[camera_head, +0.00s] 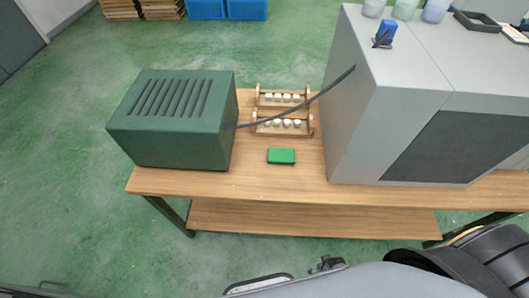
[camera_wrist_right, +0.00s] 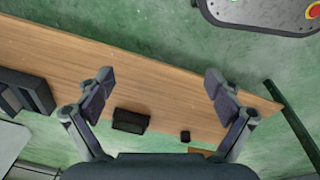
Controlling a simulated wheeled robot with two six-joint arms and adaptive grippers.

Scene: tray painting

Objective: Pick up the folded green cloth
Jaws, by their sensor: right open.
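The folded green cloth (camera_head: 281,156) is a small bright green rectangle lying flat on the wooden table (camera_head: 230,184), near its front edge in the head view. It sits between a dark green vented box and a large grey cabinet, in front of a wooden rack. My right gripper (camera_wrist_right: 157,76) shows in the right wrist view with its two fingers spread wide and nothing between them. The cloth cannot be made out in that view. My left gripper does not show in any view.
The dark green box (camera_head: 172,122) and grey cabinet (camera_head: 352,125) flank the cloth. A wooden rack (camera_head: 283,112) with small white items stands behind it, and a dark cable (camera_head: 300,104) runs above. In the wrist view, a dark block (camera_wrist_right: 130,121) and small dark cube (camera_wrist_right: 185,136) appear.

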